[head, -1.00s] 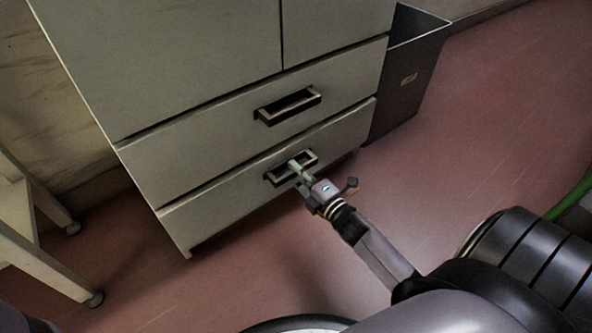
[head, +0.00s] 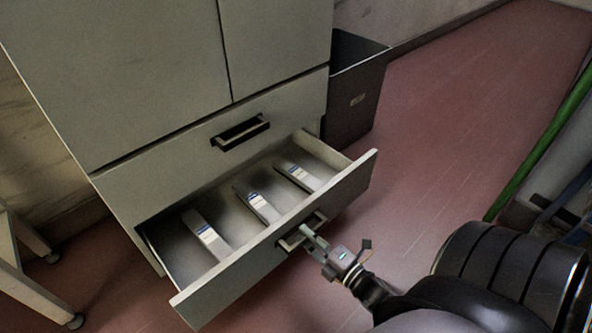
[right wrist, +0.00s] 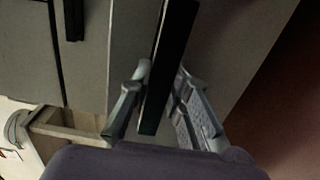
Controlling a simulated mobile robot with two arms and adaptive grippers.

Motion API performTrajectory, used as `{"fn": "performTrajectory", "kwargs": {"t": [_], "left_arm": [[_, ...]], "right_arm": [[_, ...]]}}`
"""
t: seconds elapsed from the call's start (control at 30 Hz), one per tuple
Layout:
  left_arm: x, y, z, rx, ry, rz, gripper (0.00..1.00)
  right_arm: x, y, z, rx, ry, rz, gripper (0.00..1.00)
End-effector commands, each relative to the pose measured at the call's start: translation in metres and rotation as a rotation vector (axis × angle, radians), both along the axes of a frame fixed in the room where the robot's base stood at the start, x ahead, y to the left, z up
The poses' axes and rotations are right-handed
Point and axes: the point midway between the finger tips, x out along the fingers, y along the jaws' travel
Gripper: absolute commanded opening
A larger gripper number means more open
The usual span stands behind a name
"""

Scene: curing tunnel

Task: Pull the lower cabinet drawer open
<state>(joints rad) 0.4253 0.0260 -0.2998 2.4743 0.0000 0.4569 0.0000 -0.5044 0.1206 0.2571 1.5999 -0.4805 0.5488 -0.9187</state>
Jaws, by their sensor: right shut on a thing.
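The lower cabinet drawer (head: 345,178) stands well out from the pale grey cabinet (head: 150,70) in the head view. Three small light-coloured items with blue marks lie inside it. Its dark handle (head: 302,231) is on the front panel. My right gripper (head: 312,238) is at that handle and shut on it. In the right wrist view the dark handle bar (right wrist: 168,70) runs between the two fingers (right wrist: 155,100). My left gripper is out of view.
The upper drawer (head: 200,150) is shut, with its own dark handle (head: 240,132). A dark bin (head: 352,95) stands right of the cabinet. White table legs (head: 30,270) are at the left. The reddish floor (head: 440,130) is clear to the right. A green bar (head: 540,145) is at the far right.

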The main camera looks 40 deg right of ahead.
Motion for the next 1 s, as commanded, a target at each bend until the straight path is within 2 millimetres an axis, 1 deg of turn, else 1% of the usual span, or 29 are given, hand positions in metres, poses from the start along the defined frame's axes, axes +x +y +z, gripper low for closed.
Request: {"fn": "performTrajectory", "kwargs": {"t": [0.03,0.1,0.23,0.67,0.7,1.0], "left_arm": [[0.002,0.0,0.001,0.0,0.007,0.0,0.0],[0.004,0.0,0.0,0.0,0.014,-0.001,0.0],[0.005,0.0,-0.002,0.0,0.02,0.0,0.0],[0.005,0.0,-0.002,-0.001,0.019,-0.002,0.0],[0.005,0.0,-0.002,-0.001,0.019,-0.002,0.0],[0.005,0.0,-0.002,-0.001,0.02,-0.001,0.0]], "right_arm": [[-0.007,0.0,0.0,0.001,0.004,-0.001,0.0],[-0.013,-0.001,0.0,0.001,0.002,0.0,0.0],[-0.021,-0.001,0.0,0.001,0.001,-0.001,0.0],[-0.023,-0.001,0.0,0.0,0.0,0.001,0.0],[-0.023,-0.001,0.0,0.0,0.0,0.001,0.19],[-0.023,-0.002,0.0,0.0,0.0,0.0,0.38]]}}
